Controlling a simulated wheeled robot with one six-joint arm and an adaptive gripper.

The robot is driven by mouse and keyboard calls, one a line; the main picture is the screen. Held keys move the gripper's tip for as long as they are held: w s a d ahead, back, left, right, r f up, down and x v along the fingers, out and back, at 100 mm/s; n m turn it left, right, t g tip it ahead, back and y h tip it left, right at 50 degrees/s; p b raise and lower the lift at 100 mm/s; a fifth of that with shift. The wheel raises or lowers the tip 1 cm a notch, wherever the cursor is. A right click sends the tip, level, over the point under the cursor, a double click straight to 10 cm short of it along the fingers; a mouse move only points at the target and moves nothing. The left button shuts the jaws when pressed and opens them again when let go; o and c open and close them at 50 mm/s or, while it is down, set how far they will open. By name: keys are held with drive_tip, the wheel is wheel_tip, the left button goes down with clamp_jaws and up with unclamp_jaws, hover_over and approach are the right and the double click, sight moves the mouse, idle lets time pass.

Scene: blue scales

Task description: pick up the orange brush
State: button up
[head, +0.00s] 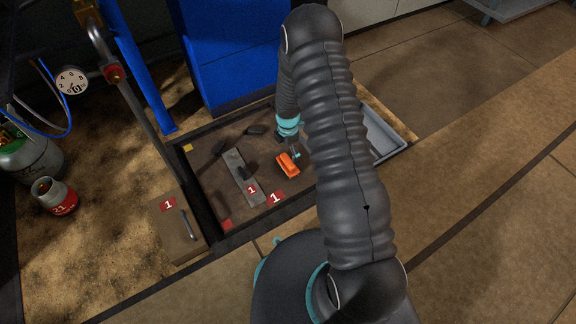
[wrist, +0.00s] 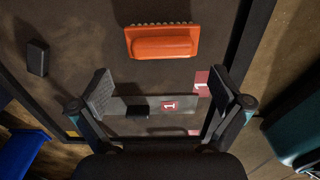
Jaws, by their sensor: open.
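The orange brush (wrist: 161,42) lies on the dark tray surface, with a row of bristles along its far edge in the wrist view. In the head view the brush (head: 287,165) sits right of a grey metal plate, close to my gripper (head: 295,152). In the wrist view my gripper (wrist: 168,92) is open and empty. Its two fingers are spread wide, and the brush shows beyond the fingertips, apart from them. My arm hides part of the tray in the head view.
The grey plate (head: 235,167) with a black handle and red "1" label lies left of the brush. A black block (wrist: 38,58) lies on the tray. A grey bin (head: 383,135) stands at right, a blue cabinet (head: 235,75) behind. The dark raised rim (head: 262,223) borders the tray.

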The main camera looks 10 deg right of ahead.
sight(288, 160)
drive_tip(key=shift+s+a+f+b, duration=0.1)
drive_tip(key=shift+f+b, duration=0.1)
drive_tip(key=shift+f, duration=1.45)
drive_tip(key=shift+s+f+b, duration=0.1)
drive_tip(key=shift+f+b, duration=0.05)
drive_tip(key=shift+f, duration=1.45)
drive_tip(key=c, duration=1)
drive_tip(key=shift+o, duration=0.2)
drive_tip(key=shift+r, duration=0.55)
drive_tip(key=r, duration=0.2)
drive_tip(key=s+r, duration=0.1)
drive_tip(key=r, duration=0.1)
drive_tip(key=shift+d+p, duration=0.2)
drive_tip(key=shift+p, duration=0.2)
drive_tip(key=s+d+r, duration=0.3)
drive_tip(key=s+r, duration=0.3)
drive_tip(key=s, duration=0.4)
drive_tip(key=shift+p, duration=0.45)
